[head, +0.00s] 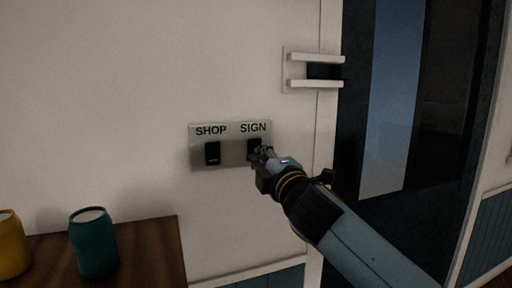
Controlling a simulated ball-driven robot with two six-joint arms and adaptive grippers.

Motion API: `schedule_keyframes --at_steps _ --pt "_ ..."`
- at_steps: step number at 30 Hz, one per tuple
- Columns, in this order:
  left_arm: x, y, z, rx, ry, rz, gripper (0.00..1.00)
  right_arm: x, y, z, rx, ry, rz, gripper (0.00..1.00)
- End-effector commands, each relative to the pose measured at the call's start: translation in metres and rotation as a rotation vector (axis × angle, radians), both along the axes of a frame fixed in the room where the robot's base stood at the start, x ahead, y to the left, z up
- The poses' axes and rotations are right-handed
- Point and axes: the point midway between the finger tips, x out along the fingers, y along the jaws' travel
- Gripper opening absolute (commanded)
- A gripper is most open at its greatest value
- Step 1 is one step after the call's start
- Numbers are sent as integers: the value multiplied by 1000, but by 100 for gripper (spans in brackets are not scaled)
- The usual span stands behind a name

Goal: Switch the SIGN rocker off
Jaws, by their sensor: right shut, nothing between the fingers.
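A metal switch plate (231,132) is on the pale wall, with the labels SHOP and SIGN above two dark rockers. The SIGN rocker (253,145) is on the right side of the plate, and its lower part is hidden behind my right gripper. My right gripper (261,153) is shut and empty, with its fingertips in front of the SIGN rocker. I cannot tell whether they touch it. The SHOP rocker (212,153) is in full view on the left. My left gripper is not in view.
A wooden top (150,245) at the lower left carries a teal canister (93,243) and a yellow canister (12,246). A white bracket (314,58) is fixed to the wall above right of the plate. A dark door with a glass panel (393,95) stands at the right.

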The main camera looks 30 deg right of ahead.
Motion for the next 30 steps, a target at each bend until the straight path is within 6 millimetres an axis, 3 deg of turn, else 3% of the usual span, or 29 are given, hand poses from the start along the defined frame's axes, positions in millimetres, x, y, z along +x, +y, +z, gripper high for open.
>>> schedule_keyframes --at_steps 3,9,30 --pt "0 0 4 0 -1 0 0 18 -4 4 0 0 -1 0" --pt "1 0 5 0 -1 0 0 32 -8 4 0 1 0 0" --pt "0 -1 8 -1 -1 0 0 39 -9 6 0 2 0 0"
